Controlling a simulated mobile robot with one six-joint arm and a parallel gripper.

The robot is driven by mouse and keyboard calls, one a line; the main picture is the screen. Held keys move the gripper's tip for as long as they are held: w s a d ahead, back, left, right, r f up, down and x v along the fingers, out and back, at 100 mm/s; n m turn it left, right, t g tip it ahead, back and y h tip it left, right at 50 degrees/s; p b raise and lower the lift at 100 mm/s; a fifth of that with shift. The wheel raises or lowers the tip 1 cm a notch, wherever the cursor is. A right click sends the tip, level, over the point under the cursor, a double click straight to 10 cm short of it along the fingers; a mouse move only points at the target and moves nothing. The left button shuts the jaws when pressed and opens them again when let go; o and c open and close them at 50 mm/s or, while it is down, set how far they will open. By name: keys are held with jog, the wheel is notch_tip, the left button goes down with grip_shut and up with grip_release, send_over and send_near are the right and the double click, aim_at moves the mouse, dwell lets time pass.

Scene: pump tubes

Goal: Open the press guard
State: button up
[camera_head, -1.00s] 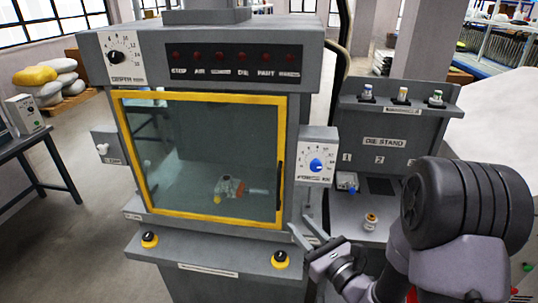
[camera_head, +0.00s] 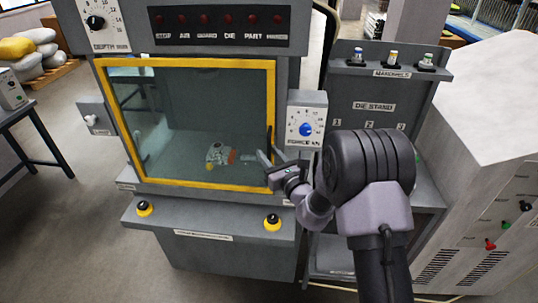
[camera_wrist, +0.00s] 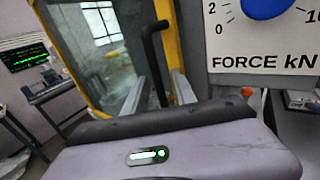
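The press guard (camera_head: 187,187) is a clear pane in a yellow frame on the front of the grey press, and it looks closed. Its black upright handle (camera_head: 269,138) is on the right side of the frame. In the wrist view the handle (camera_wrist: 153,55) bends at the top and runs down between my fingers. My gripper (camera_head: 268,157) is at the lower part of the handle. In the wrist view my gripper (camera_wrist: 160,76) is open, one finger on each side of the handle, with gaps visible. Whether a finger touches the handle cannot be told.
The force dial box (camera_head: 306,125) stands close to the right of the handle and my gripper. Two yellow-ringed black buttons (camera_head: 272,222) are on the ledge below. The die stand (camera_head: 372,106) is at the right. Open floor lies at the left.

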grip_shut()
dwell(1.4)
